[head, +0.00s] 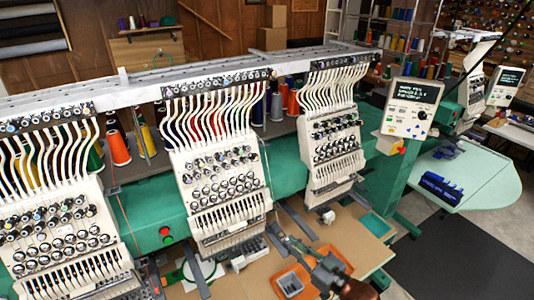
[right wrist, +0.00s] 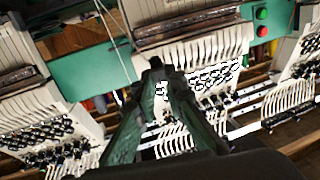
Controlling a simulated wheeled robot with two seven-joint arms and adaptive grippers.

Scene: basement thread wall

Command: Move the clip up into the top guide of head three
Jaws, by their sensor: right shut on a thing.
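My right gripper (head: 278,236) is low in front of the embroidery machine, right of the foot of the middle head (head: 220,160), its arm coming from the lower right. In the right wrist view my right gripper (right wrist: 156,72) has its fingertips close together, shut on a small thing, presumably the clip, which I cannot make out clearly. The right-hand head (head: 335,130), possibly head three, carries a dark top guide bar (head: 338,64) above its white curved tubes, well above the gripper. My left gripper is not in view.
Orange trays (head: 335,258) lie on the brown table near my right arm. A control panel (head: 410,108) stands right of the heads. Red and green buttons (head: 166,234) sit on the green beam. A blue rack (head: 440,187) lies on the pale green side table.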

